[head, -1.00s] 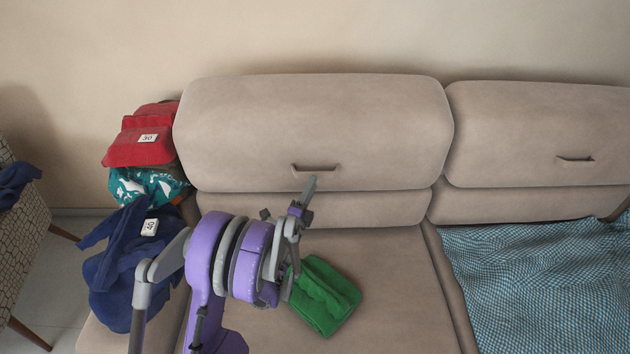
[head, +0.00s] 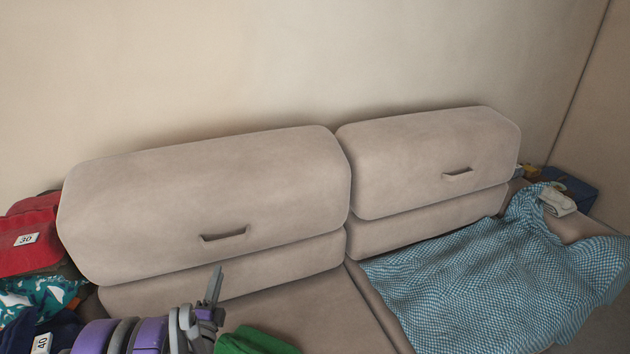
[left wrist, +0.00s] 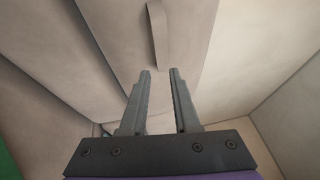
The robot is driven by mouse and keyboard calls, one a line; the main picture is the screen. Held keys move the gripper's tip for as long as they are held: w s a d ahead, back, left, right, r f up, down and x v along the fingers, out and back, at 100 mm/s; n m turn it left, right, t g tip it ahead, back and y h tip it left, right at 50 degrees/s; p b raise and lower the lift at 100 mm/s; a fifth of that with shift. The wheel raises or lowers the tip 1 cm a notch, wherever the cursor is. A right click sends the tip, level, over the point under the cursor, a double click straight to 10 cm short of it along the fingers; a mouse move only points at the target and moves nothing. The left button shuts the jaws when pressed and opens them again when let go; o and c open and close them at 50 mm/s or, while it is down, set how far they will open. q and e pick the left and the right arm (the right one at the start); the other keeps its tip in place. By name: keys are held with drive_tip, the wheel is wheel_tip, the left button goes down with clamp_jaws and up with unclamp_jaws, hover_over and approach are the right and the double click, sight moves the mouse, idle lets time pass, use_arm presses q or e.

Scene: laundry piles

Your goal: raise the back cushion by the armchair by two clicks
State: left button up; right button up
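The left back cushion (head: 200,185) is a beige upholstered block with a slot-like pull handle (head: 224,234) low on its front. It sits above a lower beige backrest section (head: 290,265). The armchair is out of view now; a second earlier it stood at the far left, on this cushion's side. My left gripper (head: 216,272) is just below and in front of the handle, apart from it in the picture. In the left wrist view my left gripper (left wrist: 160,74) has its two fingers parted with nothing between them, and the handle (left wrist: 158,35) lies ahead of the tips. My right gripper is not in view.
The right back cushion (head: 430,160) has its own handle. A blue checked cloth (head: 490,280) covers the right seat. Red (head: 30,235), teal (head: 35,295) and navy laundry is piled at the left. A green folded cloth (head: 252,342) lies on the left seat.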

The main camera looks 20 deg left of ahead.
use_arm(q)
drive_tip(key=s+d+n+g+h, duration=0.1)
drive_tip(key=s+d+n+g, duration=0.3)
drive_tip(key=d+n+g, duration=0.45)
drive_tip(key=s+d+f+n+g+h, duration=0.2)
drive_tip(key=s+d+n+g, duration=0.1)
drive_tip(key=s+d, duration=0.55)
drive_tip(key=s+d+f+n+g+h, duration=0.2)
drive_tip(key=s+d+n+g+h, duration=0.15)
drive_tip(key=s+d, duration=0.55)
wheel_tip(320, 180, up, 18)
drive_tip(key=w+t+p, duration=0.1)
drive_tip(key=p, duration=1.4)
drive_tip(key=shift+a+f+t+y+p, duration=0.15)
drive_tip(key=shift+a+t+y+p, duration=0.15)
drive_tip(key=shift+a+y+p, duration=0.1)
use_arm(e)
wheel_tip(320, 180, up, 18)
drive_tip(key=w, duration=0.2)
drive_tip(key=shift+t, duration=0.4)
use_arm(q)
drive_tip(key=shift+s, duration=0.1)
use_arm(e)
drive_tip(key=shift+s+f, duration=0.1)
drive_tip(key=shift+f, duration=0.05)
